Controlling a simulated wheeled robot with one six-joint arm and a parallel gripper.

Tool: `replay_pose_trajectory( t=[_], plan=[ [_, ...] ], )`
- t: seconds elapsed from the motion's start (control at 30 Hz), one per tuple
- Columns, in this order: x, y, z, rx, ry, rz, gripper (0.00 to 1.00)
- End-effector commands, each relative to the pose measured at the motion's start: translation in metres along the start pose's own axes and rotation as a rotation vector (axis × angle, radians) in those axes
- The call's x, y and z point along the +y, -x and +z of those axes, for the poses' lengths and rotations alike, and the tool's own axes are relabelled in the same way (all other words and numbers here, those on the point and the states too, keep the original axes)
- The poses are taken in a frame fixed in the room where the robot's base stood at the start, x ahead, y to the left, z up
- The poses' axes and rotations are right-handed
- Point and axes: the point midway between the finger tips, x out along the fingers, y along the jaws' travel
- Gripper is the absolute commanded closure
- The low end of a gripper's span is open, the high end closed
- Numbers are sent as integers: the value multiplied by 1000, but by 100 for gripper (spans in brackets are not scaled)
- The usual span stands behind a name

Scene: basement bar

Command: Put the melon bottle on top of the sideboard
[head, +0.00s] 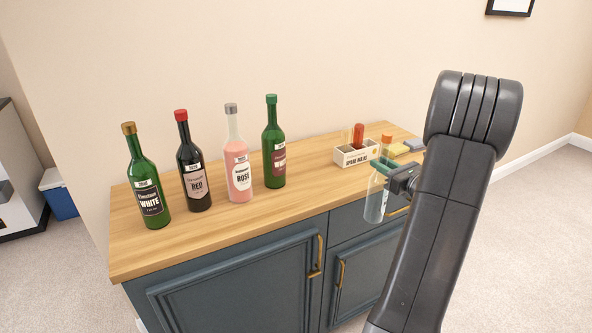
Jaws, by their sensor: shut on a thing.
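The sideboard (290,215) has a light wood top and dark blue-grey doors with brass handles. My arm hides its right end.
On the sideboard top stand a white-wine bottle (148,190), a red-wine bottle (193,175), a rosé bottle (238,170) and another green bottle (273,155). The front middle is bare.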

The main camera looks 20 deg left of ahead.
Motion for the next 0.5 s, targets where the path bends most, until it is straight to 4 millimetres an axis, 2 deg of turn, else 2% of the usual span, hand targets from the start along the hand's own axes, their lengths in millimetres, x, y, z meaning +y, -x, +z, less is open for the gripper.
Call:
replay_pose_trajectory(
  t=[0.03,0.1,0.5],
  plan=[
    [4,-10,17,-5,7,6,100],
    [6,-21,33,-5,7,8,100],
    [19,-71,107,-4,4,19,100]
  ],
)
